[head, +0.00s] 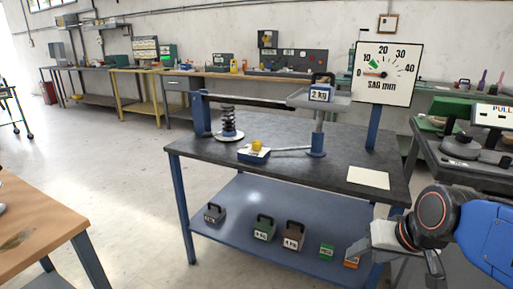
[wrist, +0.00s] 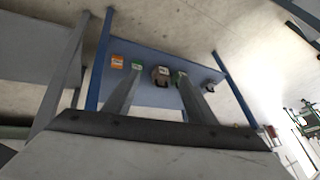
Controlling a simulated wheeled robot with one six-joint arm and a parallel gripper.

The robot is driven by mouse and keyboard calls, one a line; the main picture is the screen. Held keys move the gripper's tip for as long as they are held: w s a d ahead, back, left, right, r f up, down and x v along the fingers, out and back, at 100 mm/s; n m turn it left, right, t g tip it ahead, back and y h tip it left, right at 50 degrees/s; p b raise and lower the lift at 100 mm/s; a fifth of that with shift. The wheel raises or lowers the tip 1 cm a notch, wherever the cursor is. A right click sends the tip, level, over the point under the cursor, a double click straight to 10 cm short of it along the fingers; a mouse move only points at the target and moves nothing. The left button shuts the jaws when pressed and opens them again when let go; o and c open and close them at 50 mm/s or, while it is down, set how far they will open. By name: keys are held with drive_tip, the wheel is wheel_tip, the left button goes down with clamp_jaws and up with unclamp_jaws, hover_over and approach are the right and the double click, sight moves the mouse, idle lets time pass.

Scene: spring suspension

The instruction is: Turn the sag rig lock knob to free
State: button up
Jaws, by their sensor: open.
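The sag rig stands on the dark bench top (head: 225,150). Its yellow lock knob (head: 257,146) sits on a small blue box with a white label (head: 254,155), near the bench's front edge. I cannot read the label. A coil spring (head: 228,118) stands under the lever arm, and a 2 kg weight (head: 320,93) rests on the tray at the arm's right end. The dial (head: 388,73) reads "SAG mm", with its pointer near 0. My gripper (head: 395,264) is open and empty, right of and below the bench top, far from the knob. In the wrist view its two fingers (wrist: 157,92) are apart.
Several weights and small boxes, including a green weight (head: 264,228) and an orange box (head: 351,262), stand on the blue lower shelf (head: 245,200). A sheet of paper (head: 368,178) lies at the bench's right. A wooden table (head: 40,222) stands at left; a grey side bench is at right.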

drive_tip(key=w+r+n+t, duration=0.2)
drive_tip(key=w, duration=0.5)
drive_tip(key=n+t+y, duration=0.3)
drive_tip(key=t+y, duration=0.1)
drive_tip(key=t, duration=0.5)
approach(258, 148)
drive_tip(key=x, duration=1.2)
drive_tip(key=c, duration=1)
drive_tip(key=shift+c, duration=0.2)
